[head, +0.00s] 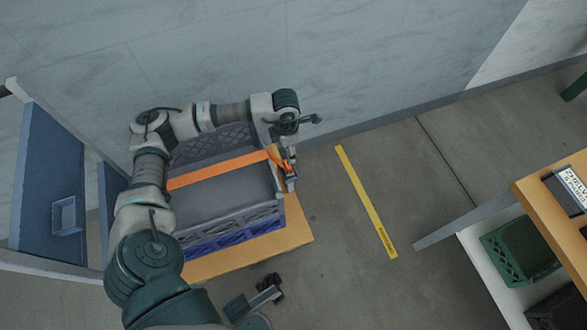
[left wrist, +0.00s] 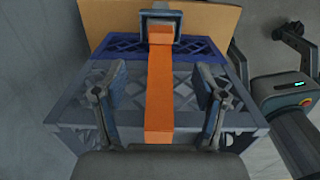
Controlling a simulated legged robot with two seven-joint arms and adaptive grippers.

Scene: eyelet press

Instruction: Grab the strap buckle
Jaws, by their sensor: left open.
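An orange strap (head: 222,168) runs across the top of the stacked crates; it also shows in the left wrist view (left wrist: 160,90). The strap buckle (left wrist: 160,18), a grey frame, sits at the strap's far end in the left wrist view. In the head view my left gripper hides the buckle's place. My left gripper (head: 290,178) is at the crates' right side. In the left wrist view its open fingers (left wrist: 160,78) stand on either side of the strap, short of the buckle, with nothing between them that they grip. My right gripper (head: 262,297) is low in the head view; its jaw state is unclear.
A grey crate (left wrist: 70,100) and a blue crate (head: 238,232) are stacked on a tan board (head: 295,236). A wall rises behind. A yellow floor strip (head: 366,203) lies right, with bare floor around it. A bench (head: 545,188) with a green crate (head: 518,250) stands far right.

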